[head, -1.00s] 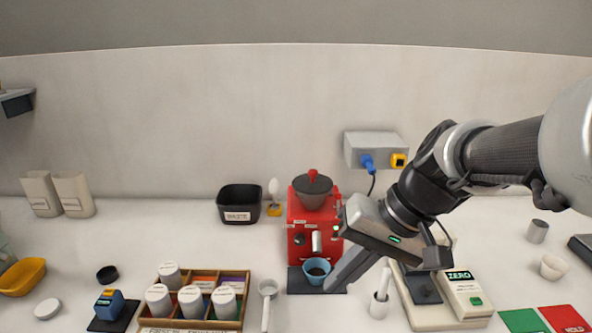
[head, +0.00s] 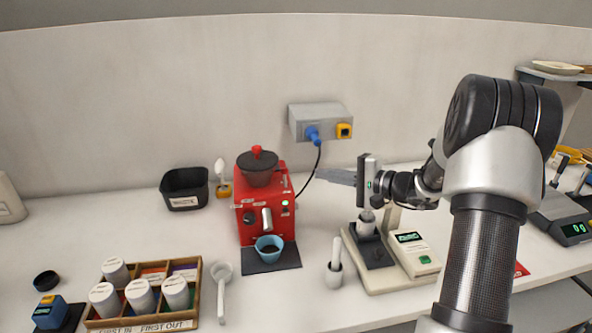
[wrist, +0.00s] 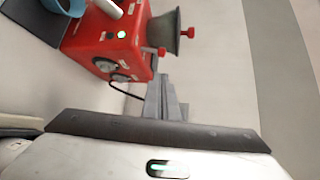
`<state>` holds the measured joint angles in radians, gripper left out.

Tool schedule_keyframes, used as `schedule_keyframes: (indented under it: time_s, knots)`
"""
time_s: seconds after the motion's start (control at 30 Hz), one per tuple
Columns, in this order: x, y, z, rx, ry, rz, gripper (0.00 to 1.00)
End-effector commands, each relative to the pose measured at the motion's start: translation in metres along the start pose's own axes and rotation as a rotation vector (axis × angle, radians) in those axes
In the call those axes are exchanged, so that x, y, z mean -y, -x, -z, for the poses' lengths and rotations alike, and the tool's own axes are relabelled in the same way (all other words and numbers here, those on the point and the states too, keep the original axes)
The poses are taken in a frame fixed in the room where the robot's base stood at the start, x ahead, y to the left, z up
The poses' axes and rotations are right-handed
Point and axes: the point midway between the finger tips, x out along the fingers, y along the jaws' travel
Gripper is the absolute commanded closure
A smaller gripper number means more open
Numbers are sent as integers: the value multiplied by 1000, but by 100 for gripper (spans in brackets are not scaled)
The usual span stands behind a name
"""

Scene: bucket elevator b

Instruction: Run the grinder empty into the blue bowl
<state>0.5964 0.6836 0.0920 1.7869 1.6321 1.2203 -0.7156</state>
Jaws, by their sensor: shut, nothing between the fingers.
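The red grinder (head: 263,215) stands upright with a dark hopper and a red-knobbed lid on top, and a small green light (head: 285,205) shows on its front right. The blue bowl (head: 268,243) sits under its spout with dark matter inside. My gripper (head: 322,176) is shut and empty, its fingers pointing left, right of the hopper and near the cord. In the wrist view the shut fingers (wrist: 168,92) point toward the grinder (wrist: 112,42), apart from it as far as I can tell. The bowl (wrist: 66,4) is cut off there.
A blue plug (head: 313,133) sits in the wall socket box (head: 322,117), beside a yellow switch. A scale-like stand (head: 362,268) holding a cup is below my gripper. The black waste bin (head: 184,188) is left of the grinder. A canister rack (head: 196,283) stands front left.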

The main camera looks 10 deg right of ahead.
Motion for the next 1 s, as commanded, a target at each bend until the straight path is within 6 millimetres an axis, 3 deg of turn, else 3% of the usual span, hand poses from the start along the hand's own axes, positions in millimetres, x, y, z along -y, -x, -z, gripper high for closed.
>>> schedule_keyframes:
  time_s: [0.37, 0.8, 1.0]
  knots:
    - [0, -7, -2, 4, 0, -1, 100]
    - [0, -80, -3, 5, 1, -3, 100]
    - [0, -98, -2, 2, 1, -2, 100]
